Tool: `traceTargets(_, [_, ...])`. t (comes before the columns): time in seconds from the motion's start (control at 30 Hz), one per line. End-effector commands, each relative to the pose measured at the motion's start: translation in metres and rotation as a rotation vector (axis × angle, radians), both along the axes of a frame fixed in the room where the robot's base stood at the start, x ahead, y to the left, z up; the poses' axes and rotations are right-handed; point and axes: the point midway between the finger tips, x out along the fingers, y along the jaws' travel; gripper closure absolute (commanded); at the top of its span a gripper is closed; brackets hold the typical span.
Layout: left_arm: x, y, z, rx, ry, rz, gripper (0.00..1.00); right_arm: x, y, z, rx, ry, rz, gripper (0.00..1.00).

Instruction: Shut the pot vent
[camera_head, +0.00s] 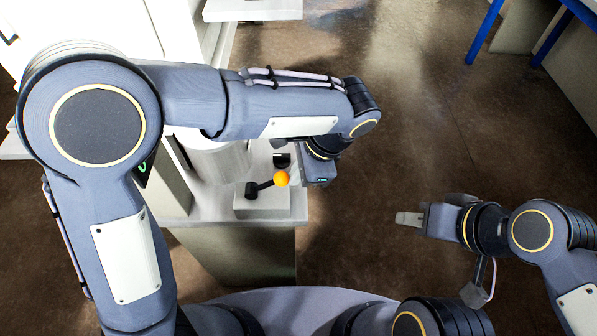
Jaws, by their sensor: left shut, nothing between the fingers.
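The vent lever is a short black arm with an orange ball knob (281,179). Its dark pivot is on a pale block (265,205), and the lever points right and slightly up in the picture. A pale grey cylinder (222,163), perhaps the pot, stands behind the block, partly hidden by my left arm. My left gripper (296,174) is shut and empty just right of the knob. Whether it touches the knob I cannot tell. My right gripper (410,219) hangs over the floor, well right of the lever, its fingers pointing left and seen edge-on.
A small black fitting (282,160) sits just behind the knob. The block rests on a pale stand (185,222). A white shelf (250,10) is at the top. A blue-legged table (486,30) is at the top right. Brown floor (440,120) between is clear.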

Motion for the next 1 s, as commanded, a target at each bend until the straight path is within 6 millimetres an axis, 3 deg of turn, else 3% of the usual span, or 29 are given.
traceTargets(0.57, [0.0, 0.009, 0.014, -0.135, -0.002, 0.004, 1.0, 0.0, 0.0, 0.005, 0.0, 0.0, 0.0, 0.66])
traceTargets(1.0, [0.001, 0.04, 0.041, -0.512, -0.005, 0.01, 1.0, 0.0, 0.0, 0.008, 0.0, 0.0, 0.0, 0.66])
